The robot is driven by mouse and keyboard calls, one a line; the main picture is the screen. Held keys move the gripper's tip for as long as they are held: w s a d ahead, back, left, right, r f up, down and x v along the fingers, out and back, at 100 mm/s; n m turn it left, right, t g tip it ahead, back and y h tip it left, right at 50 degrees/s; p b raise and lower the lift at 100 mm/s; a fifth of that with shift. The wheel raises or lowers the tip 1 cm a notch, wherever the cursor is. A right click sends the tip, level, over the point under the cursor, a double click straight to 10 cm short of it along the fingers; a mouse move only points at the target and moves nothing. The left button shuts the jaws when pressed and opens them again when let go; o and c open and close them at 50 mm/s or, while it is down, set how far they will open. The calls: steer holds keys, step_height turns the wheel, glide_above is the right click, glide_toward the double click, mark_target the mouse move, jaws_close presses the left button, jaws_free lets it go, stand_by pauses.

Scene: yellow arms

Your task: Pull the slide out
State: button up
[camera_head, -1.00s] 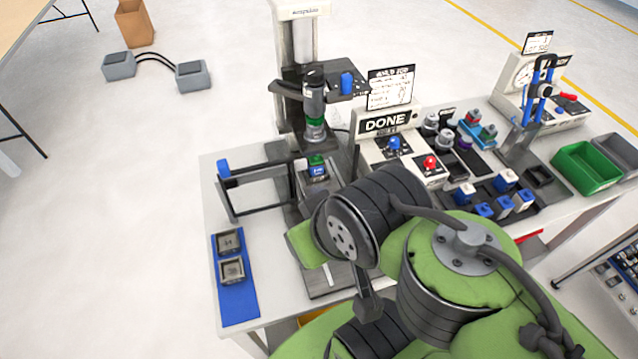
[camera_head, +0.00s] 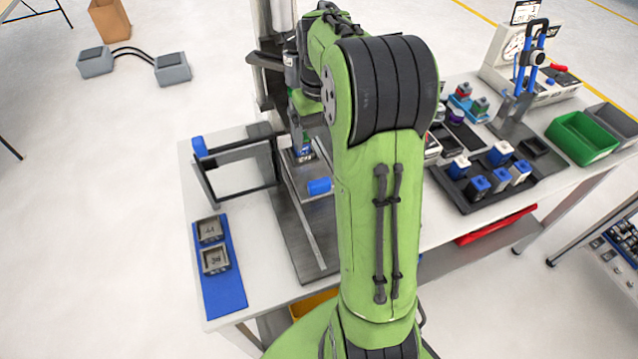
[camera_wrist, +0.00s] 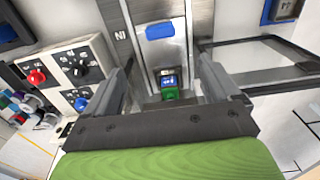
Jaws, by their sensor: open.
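The slide (camera_wrist: 142,48) is a pale metal plate on a dark track (camera_head: 305,235) at the press, with a blue handle (camera_head: 319,186) at its front end. The handle also shows in the wrist view (camera_wrist: 160,31), at the top. A small block with blue and green parts (camera_wrist: 169,82) sits on the slide, partly below the press. My gripper (camera_wrist: 160,72) is open, its fingers on either side of the block in the wrist view, the handle beyond the tips. Nothing is held. My arm hides most of the gripper in the head view.
A dark frame with a blue grip (camera_head: 199,147) stands left of the track. Two grey square pieces lie on a blue mat (camera_head: 222,290). The press column (camera_head: 262,95) is behind. A control box with red and blue knobs (camera_wrist: 75,75) is close beside the gripper.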

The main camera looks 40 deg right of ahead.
mark_target(319, 181)
step_height(319, 181, down, 16)
steer(key=b, duration=0.3)
steer(key=shift+r, duration=0.1)
